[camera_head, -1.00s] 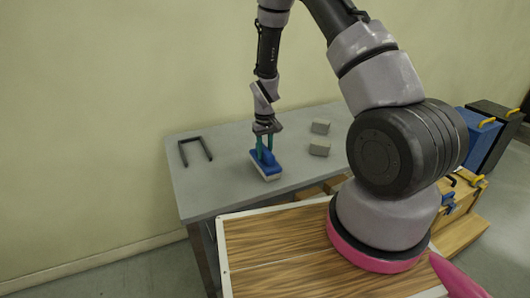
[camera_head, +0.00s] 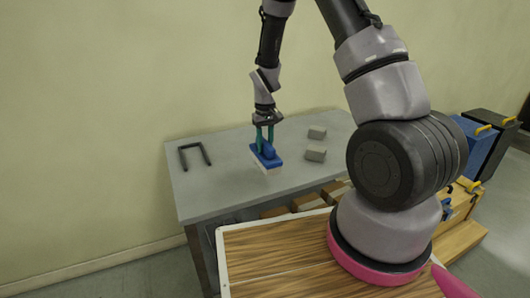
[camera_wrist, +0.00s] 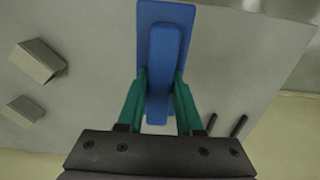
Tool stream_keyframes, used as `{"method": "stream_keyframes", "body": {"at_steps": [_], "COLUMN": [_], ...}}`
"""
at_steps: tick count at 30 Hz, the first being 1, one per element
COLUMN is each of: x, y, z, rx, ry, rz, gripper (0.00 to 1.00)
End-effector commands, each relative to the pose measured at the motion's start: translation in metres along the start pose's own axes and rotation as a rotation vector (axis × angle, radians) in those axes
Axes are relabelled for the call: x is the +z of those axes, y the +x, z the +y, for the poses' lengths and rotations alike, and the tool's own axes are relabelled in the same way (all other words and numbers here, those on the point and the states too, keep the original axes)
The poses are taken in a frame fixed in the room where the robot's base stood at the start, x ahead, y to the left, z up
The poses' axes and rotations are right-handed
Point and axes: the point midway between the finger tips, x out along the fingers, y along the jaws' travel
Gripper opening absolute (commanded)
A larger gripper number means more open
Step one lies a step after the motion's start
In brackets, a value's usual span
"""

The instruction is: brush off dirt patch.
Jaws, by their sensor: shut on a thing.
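A blue brush (camera_head: 266,156) with a pale underside is held over the grey table (camera_head: 215,188). My gripper (camera_head: 264,137) has green fingers and is shut on the brush's handle. In the wrist view, the green fingers (camera_wrist: 160,98) close on both sides of the raised blue handle of the brush (camera_wrist: 165,50). The brush's pale lower side shows in the head view, and it looks slightly tilted and lifted off the table. I cannot make out a dirt patch in either view.
Two grey blocks (camera_head: 316,154) (camera_wrist: 38,60) lie on the table right of the brush. A black U-shaped bracket (camera_head: 195,156) lies at its left. Boxes (camera_head: 308,203) sit under the table's front. Blue and black cases (camera_head: 478,140) stand at right.

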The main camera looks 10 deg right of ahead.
Motion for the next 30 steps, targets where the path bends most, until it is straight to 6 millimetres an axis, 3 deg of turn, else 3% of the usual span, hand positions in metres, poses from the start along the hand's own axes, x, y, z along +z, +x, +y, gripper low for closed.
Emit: {"method": "stream_keyframes", "body": {"at_steps": [9,26,30], "x": [-0.001,-0.001,-0.001], "y": [-0.019,-0.019,-0.019], "z": [0.001,0.001,0.012], "rx": [0.0,0.0,0.0], "ry": [0.002,0.002,0.016], "rz": [0.002,0.001,0.001], "gripper": [0.0,0.0,0.0]}}
